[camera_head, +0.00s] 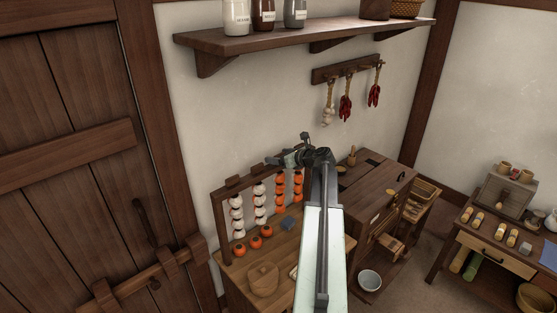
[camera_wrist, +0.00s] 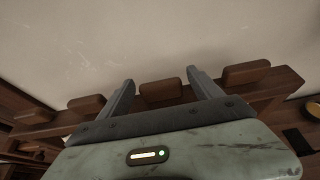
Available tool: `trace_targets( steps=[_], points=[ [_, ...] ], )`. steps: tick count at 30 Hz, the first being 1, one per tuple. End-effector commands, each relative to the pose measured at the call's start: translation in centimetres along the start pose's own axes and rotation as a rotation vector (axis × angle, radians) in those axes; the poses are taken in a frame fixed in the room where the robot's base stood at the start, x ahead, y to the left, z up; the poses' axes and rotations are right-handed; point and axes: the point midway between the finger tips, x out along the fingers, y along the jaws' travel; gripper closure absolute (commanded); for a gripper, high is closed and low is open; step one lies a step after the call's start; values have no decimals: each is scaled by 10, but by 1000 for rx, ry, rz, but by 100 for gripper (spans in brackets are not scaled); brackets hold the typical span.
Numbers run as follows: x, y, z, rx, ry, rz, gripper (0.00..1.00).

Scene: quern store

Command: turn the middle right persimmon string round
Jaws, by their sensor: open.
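A wooden rack (camera_head: 225,200) on the small table carries several hanging strings. The two left strings, a far left one (camera_head: 237,214) and a middle left one (camera_head: 260,200), show white balls. The middle right string (camera_head: 280,190) and the far right one (camera_head: 298,186) show orange persimmons. My gripper (camera_head: 287,161) is at the top of the rack, near the right strings. In the wrist view my gripper (camera_wrist: 160,80) is open, with a brown wooden block (camera_wrist: 160,91) of the rack between its fingers. The strings are hidden in that view.
Loose persimmons (camera_head: 239,250), a round basket lid (camera_head: 263,279) and a blue cloth (camera_head: 287,223) lie on the table. A wall shelf (camera_head: 300,40) and a peg rail with hanging peppers (camera_head: 346,104) are above. A wooden chest (camera_head: 375,190) stands to the right.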

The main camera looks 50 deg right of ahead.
Motion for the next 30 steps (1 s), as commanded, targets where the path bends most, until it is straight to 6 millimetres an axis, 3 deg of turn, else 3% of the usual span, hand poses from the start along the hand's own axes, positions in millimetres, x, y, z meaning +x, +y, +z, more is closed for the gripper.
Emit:
trace_targets(
  steps=[2,6,9,10,20,30],
  points=[
    [-1,0,0,0,0,0,25],
    [-1,0,0,0,0,-1,64],
    [-1,0,0,0,0,-1,88],
    [-5,9,-2,2,0,-5,88],
    [0,-1,0,-26,1,67,88],
    [2,-5,2,-124,-2,303,88]
  ],
)
